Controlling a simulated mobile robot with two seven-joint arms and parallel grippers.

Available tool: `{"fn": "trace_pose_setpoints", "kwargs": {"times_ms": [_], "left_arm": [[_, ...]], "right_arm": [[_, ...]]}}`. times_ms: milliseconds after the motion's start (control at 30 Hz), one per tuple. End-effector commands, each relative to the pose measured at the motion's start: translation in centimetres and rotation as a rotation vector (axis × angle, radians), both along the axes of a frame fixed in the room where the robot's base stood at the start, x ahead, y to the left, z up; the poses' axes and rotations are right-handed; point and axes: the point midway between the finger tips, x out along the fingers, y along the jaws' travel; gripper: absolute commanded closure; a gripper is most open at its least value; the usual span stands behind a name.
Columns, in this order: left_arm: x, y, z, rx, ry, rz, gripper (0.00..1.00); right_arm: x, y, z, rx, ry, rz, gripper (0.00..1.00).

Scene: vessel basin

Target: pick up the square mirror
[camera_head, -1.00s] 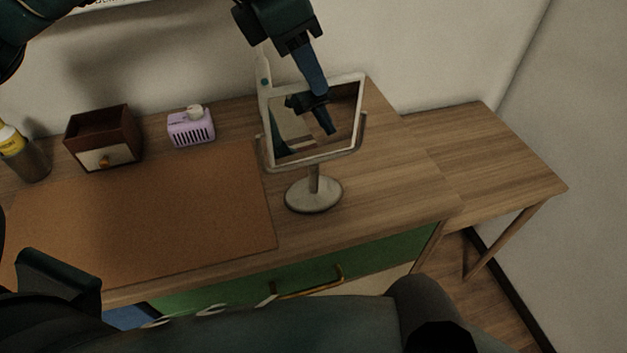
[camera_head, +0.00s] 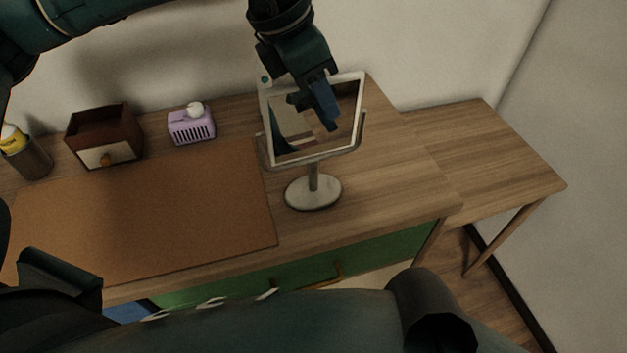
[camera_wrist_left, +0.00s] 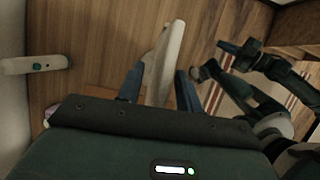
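The square mirror (camera_head: 345,135) stands upright on the wooden desk, with a pale frame, a U-shaped holder and a round base. Its glass reflects part of my arm. My left gripper (camera_head: 313,105) is at the upper part of the mirror and covers some of the frame and glass. In the left wrist view, the pale mirror edge (camera_wrist_left: 166,58) lies between the spread fingers of the left gripper (camera_wrist_left: 158,78). Gaps show beside the edge, and I see no firm contact.
On the desk are a brown mat (camera_head: 150,215), a small drawer box (camera_head: 103,138), a lilac object (camera_head: 191,126) and a yellow-topped container (camera_head: 27,155). A white object with a teal dot (camera_wrist_left: 36,64) is near the wall. Bare desktop lies right of the mirror.

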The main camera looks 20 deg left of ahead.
Motion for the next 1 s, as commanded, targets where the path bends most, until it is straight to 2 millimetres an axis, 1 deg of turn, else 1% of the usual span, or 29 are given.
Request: {"fn": "trace_pose_setpoints", "kwargs": {"times_ms": [767,867,1000], "left_arm": [[0.0,0.0,-0.37,0.0,0.001,0.0,0.65],[-0.01,-0.01,-0.37,0.0,0.001,0.0,0.71],[-0.01,-0.01,-0.37,-0.001,0.001,0.0,0.83]], "right_arm": [[0.05,0.06,-0.7,0.002,-0.002,0.0,1.0],[0.03,0.07,-0.78,0.002,0.0,-0.001,1.0],[0.01,0.09,-0.86,0.003,0.002,-0.002,1.0]]}}
